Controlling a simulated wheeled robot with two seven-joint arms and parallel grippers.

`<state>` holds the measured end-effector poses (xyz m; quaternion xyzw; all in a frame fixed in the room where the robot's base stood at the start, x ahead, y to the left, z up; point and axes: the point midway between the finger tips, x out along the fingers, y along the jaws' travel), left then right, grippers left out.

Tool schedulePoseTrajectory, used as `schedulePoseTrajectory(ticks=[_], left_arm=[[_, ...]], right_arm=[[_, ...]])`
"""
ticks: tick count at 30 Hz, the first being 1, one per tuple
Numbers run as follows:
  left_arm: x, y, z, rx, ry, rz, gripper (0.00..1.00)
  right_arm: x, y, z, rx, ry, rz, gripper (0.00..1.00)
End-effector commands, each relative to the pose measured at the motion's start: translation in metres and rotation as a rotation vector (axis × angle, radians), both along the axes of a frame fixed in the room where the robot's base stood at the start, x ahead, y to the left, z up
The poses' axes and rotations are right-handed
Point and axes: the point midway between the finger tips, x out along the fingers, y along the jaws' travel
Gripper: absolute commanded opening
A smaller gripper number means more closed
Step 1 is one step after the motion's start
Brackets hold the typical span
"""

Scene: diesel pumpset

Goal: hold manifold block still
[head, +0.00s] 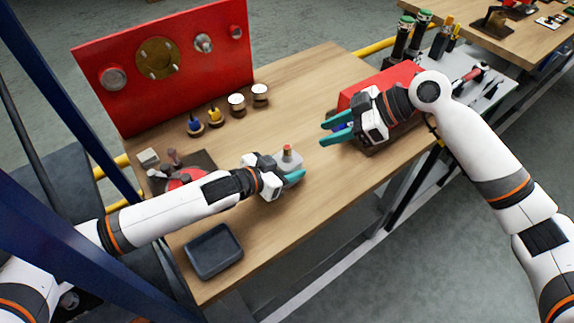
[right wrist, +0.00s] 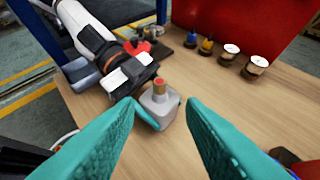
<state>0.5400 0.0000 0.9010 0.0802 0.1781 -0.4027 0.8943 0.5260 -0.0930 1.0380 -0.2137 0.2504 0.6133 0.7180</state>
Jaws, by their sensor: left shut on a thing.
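The manifold block (head: 288,160) is a small grey block with a copper-coloured fitting on top, upright at the middle of the wooden table. It also shows in the right wrist view (right wrist: 161,108), beyond the right fingers. My left gripper (head: 289,177) is shut on the manifold block from the left, its teal fingers along the block's sides. The block's underside is hidden, so I cannot tell whether it touches the table. My right gripper (head: 325,132) is open and empty, to the right of the block and apart from it, with its fingers pointing toward it.
A red panel (head: 190,92) with round fittings stands along the back edge. Two white-topped cups (head: 237,100) and blue and yellow pieces (head: 214,114) stand before it. A dark tray (head: 214,250) lies at the front left. A red box (head: 365,86) is behind my right gripper.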

Motion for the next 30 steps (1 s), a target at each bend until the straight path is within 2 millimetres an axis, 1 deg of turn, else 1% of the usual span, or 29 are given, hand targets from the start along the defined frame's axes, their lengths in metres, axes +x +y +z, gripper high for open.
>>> schedulePoseTrajectory(ticks=[13,15,17,20,23,27,30], left_arm=[[0.0,0.0,0.0,0.0,0.0,0.0,0.15],[0.0,0.0,0.0,0.0,0.0,0.0,0.15],[0.0,0.0,0.0,0.0,0.0,0.0,0.15],[0.0,0.0,0.0,0.0,0.0,0.0,0.15],[0.0,0.0,0.0,-0.001,0.0,-0.001,0.15],[0.0,0.0,0.0,-0.001,0.0,-0.001,0.15],[0.0,0.0,0.0,-0.001,0.0,-0.001,0.15]], right_arm=[[0.0,0.0,0.0,0.0,0.0,0.0,0.36],[0.0,0.0,0.0,-0.001,-0.001,0.002,0.32],[0.0,0.003,0.001,-0.006,-0.004,0.012,0.32],[0.001,0.014,0.002,-0.035,-0.017,0.061,0.32],[0.001,0.035,0.003,-0.101,-0.046,0.161,0.32],[0.0,0.068,0.007,-0.259,-0.108,0.357,0.32],[0.0,0.085,0.01,-0.4,-0.157,0.497,0.32]])
